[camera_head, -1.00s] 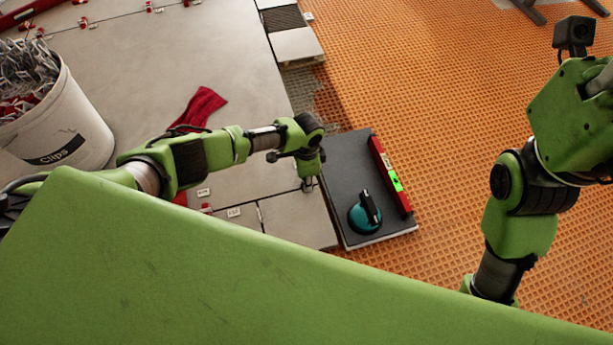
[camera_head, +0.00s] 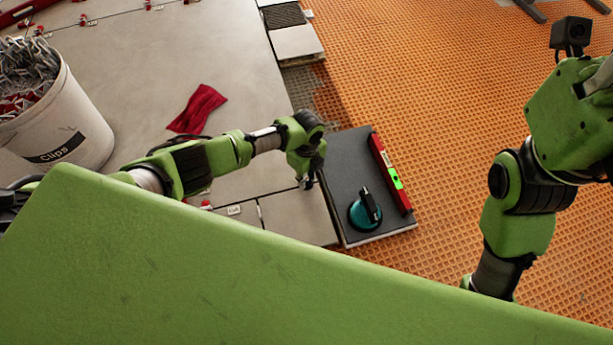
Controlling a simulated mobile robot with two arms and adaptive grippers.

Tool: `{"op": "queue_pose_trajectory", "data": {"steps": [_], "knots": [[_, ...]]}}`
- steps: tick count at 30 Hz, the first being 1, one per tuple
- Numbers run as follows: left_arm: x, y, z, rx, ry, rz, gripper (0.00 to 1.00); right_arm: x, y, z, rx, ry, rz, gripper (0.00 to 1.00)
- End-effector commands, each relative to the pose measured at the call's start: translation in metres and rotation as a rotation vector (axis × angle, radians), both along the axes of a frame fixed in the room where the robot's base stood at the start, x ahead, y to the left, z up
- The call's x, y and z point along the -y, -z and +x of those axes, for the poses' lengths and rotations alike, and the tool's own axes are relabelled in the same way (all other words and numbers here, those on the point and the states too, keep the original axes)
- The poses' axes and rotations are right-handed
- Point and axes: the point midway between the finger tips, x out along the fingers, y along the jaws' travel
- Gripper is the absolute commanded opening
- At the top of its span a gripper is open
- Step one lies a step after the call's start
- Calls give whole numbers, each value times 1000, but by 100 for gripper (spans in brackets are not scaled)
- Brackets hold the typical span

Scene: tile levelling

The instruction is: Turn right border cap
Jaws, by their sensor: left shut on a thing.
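My left gripper (camera_head: 305,184) points down at the right edge of the grey tiled floor, beside the joint with the dark tile. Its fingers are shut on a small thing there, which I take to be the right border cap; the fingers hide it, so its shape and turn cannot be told. Another red cap (camera_head: 206,205) sits on the tile joint to the left, partly behind my arm, with a white clip (camera_head: 234,210) near it. My right arm stands at the right edge of the picture, and its fingers do not show.
The dark tile (camera_head: 345,160) carries a teal suction cup (camera_head: 365,213) and a red level (camera_head: 390,172), close right of my left gripper. A red cloth (camera_head: 198,108) and a clips bucket (camera_head: 85,130) are left. The orange mat (camera_head: 440,120) is largely clear.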

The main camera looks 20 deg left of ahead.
Motion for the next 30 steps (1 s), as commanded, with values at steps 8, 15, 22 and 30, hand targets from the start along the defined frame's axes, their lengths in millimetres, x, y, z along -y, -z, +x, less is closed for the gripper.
{"op": "queue_pose_trajectory", "data": {"steps": [8, 15, 22, 30], "knots": [[2, 1, -1, -3, 241, -3, 0, 0, -2, -3, 16, 1, 0, 40], [2, 0, -1, -3, 394, -3, 0, 0, -3, -5, 23, 0, 2, 40], [2, 0, -1, -4, 474, -4, 0, 0, -3, -5, 24, 0, 2, 40], [2, 0, -2, -4, 502, -3, 0, 0, -4, -5, 27, 1, 2, 40]]}}
